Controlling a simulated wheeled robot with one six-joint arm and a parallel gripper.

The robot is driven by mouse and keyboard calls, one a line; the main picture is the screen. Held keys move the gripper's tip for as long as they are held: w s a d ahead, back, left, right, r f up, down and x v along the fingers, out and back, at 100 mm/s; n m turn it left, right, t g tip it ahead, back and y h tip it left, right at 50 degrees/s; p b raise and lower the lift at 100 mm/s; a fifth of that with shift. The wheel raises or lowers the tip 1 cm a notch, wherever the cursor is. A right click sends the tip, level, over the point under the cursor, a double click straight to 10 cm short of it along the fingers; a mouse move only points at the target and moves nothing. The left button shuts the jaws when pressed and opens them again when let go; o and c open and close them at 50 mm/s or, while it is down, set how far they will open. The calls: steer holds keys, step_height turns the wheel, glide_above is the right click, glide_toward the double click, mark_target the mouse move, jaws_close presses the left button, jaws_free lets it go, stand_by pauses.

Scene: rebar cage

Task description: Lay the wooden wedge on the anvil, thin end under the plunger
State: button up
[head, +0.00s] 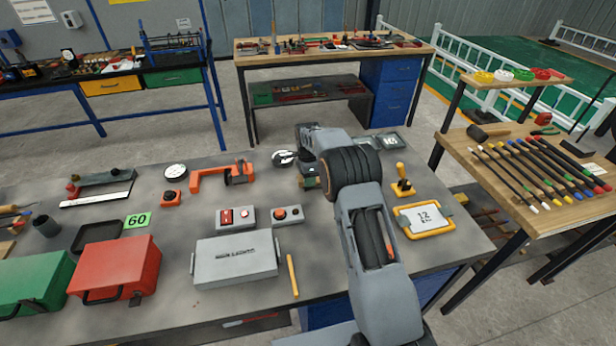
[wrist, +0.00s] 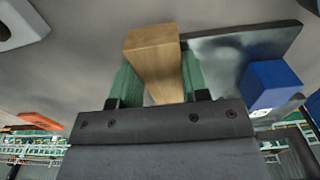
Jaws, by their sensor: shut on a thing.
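My gripper (wrist: 152,88) is shut on the wooden wedge (wrist: 153,55), a light brown block between its green fingers in the wrist view. The wedge appears held above the grey bench top. Which end is thin is hard to tell. In the head view my arm covers most of the gripper. A round dial (head: 285,158) shows just left of my wrist. An orange C-shaped frame (head: 221,177) lies farther left on the bench. I cannot clearly make out the anvil or plunger in either view.
A dark plate (wrist: 222,58) and a blue block (wrist: 271,84) are right of the wedge in the wrist view. In the head view, two small control boxes (head: 238,217), a grey case (head: 236,262) and a yellow-framed board (head: 423,218) stand near my arm.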

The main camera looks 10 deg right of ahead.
steer(key=o, duration=1)
steer(key=shift+r, duration=0.1)
step_height(320, 180, up, 20)
steer(key=p, duration=0.5)
steer(key=shift+p, duration=0.3)
steer(key=shift+f, duration=0.2)
